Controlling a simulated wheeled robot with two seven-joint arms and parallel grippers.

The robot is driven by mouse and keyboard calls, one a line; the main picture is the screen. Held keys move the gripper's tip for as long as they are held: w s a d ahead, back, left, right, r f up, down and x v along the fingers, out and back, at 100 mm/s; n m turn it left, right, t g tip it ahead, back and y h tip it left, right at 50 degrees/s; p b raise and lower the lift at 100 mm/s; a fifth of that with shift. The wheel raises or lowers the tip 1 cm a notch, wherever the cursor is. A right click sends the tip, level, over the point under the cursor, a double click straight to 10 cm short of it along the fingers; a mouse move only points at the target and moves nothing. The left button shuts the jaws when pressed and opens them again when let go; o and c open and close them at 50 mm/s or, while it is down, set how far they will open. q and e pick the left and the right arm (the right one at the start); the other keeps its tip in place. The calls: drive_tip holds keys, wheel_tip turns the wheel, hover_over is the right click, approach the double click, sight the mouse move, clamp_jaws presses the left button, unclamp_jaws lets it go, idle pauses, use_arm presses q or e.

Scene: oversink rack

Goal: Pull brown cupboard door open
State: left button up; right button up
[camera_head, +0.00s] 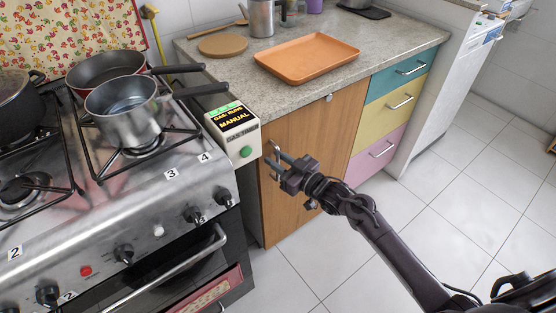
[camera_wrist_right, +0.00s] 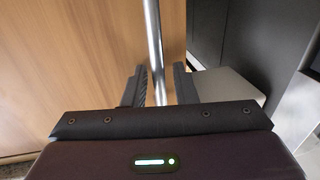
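The brown cupboard door (camera_head: 318,146) is under the grey worktop, between the stove and the coloured drawers. It looks closed. A vertical silver bar handle (camera_wrist_right: 154,45) runs along the door in the right wrist view. In the head view the handle's upper part (camera_head: 275,150) shows near the door's left edge. My right gripper (camera_head: 279,167) is at the handle. In the wrist view the open fingers of this gripper (camera_wrist_right: 163,86) stand on either side of the bar, with small gaps visible. My left gripper is not in view.
The stove (camera_head: 130,213) with several pots stands close at left. A small timer box (camera_head: 234,132) is at its corner. An orange tray (camera_head: 308,58) lies on the worktop (camera_head: 222,70). Blue, yellow and pink drawers (camera_head: 388,101) are to the right. The tiled floor (camera_head: 430,205) in front is clear.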

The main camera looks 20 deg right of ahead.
clamp_jaws()
drive_tip(key=shift+s+d, duration=0.1)
